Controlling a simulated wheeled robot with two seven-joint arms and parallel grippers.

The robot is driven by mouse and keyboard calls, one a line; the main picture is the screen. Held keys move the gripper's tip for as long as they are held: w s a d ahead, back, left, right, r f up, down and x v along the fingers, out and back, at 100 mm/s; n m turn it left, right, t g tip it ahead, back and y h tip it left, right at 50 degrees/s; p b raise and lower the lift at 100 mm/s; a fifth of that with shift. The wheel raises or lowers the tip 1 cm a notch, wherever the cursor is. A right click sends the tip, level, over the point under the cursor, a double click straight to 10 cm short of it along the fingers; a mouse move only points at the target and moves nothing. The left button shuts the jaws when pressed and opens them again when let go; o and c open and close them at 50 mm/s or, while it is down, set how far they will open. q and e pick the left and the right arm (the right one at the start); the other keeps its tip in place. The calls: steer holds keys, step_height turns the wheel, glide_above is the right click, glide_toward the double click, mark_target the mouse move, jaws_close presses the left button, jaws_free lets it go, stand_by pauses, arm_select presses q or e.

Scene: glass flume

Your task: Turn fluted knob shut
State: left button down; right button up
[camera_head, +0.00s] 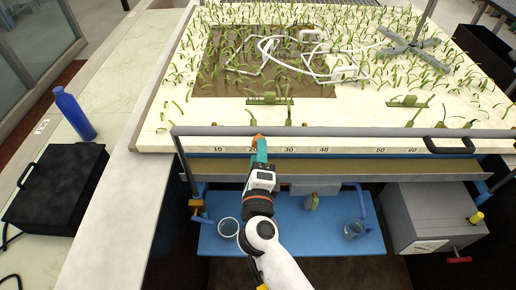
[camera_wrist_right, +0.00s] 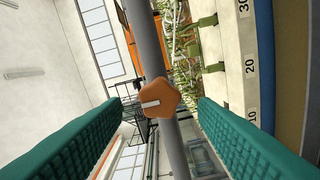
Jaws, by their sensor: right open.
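The orange fluted knob (camera_wrist_right: 160,99) shows in the middle of the right wrist view, in front of a grey rail. It has rounded lobes and a pale bar mark pointing toward picture left. In the head view the knob (camera_head: 257,139) is a small orange spot at the flume's front edge, partly hidden by my gripper. My right gripper (camera_head: 261,152) is at the knob. In the wrist view its two green ribbed fingers stand open, one on each side of the knob, with visible gaps. I cannot tell how deep the knob sits between them. My left gripper is not in view.
The grey front rail (camera_head: 350,131) and numbered scale (camera_head: 330,151) run along the flume. A grey box (camera_head: 430,215) stands right.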

steer(key=s+b, duration=0.2)
steer(key=s, duration=0.7)
